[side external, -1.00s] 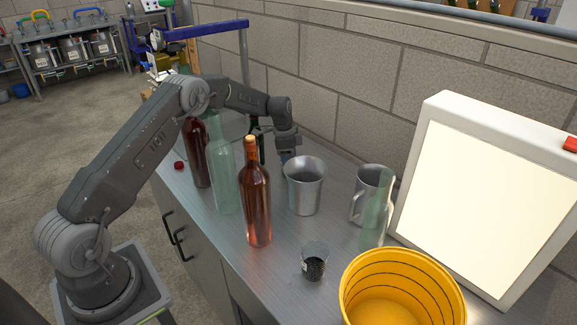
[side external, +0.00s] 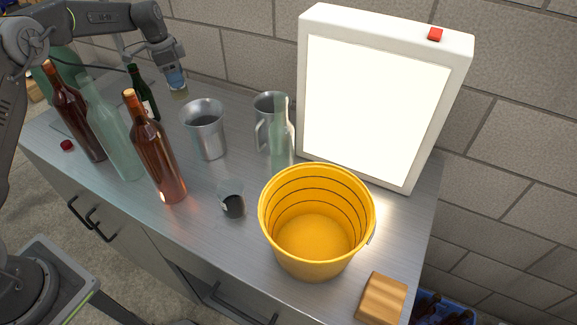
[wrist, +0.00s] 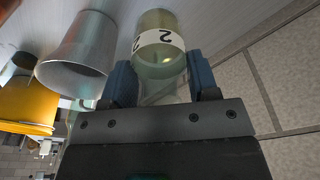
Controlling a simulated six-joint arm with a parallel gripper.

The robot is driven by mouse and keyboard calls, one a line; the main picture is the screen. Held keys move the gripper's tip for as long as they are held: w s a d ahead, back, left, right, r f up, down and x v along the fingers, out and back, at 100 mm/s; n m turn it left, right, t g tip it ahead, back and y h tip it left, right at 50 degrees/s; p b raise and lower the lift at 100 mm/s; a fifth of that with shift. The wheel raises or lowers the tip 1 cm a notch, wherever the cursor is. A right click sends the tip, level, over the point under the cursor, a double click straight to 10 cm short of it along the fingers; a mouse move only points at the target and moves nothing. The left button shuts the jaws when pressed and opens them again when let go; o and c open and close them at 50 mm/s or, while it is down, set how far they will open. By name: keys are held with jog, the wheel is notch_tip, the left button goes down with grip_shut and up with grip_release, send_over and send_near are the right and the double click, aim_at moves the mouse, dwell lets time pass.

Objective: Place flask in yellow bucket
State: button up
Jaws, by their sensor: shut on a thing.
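My gripper (side external: 177,82) is at the back left of the counter in the side view, behind the metal cup. It is shut on the flask (side external: 180,93), a small clear glass vessel partly hidden by the fingers. In the wrist view the flask (wrist: 160,45), with a white label marked 2, sits between the two blue fingers of my gripper (wrist: 162,80). I cannot tell surely whether its base clears the counter. The yellow bucket (side external: 317,260) stands upright near the counter's front right; its visible inside looks empty. It also shows at the wrist view's left edge (wrist: 27,105).
Between flask and bucket stand a metal cup (side external: 206,130), a metal jug (side external: 268,105), a clear bottle (side external: 281,140) and a small glass with dark contents (side external: 232,205). Several tall bottles (side external: 160,160) stand left. A lit panel (side external: 370,110) is behind the bucket; a wooden block (side external: 382,298) is right.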

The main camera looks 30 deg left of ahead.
jog(key=s+d+r+m, duration=0.15)
jog(key=d+r, duration=0.35)
jog(key=d, duration=0.7)
jog(key=s+d+r, duration=0.3)
jog(key=d+r, duration=0.2)
jog(key=d, duration=0.7)
jog(key=s+d+r+m, duration=0.1)
jog(key=s+d+r, duration=0.35)
jog(key=d, duration=0.75)
jog(key=m+g, duration=0.2)
jog(key=m, duration=1.4)
send_over(305, 232)
notch_tip(305, 232, down, 14)
notch_tip(305, 232, down, 10)
jog(key=shift+r, duration=0.2)
jog(key=shift+f, duration=0.1)
jog(key=o, duration=1)
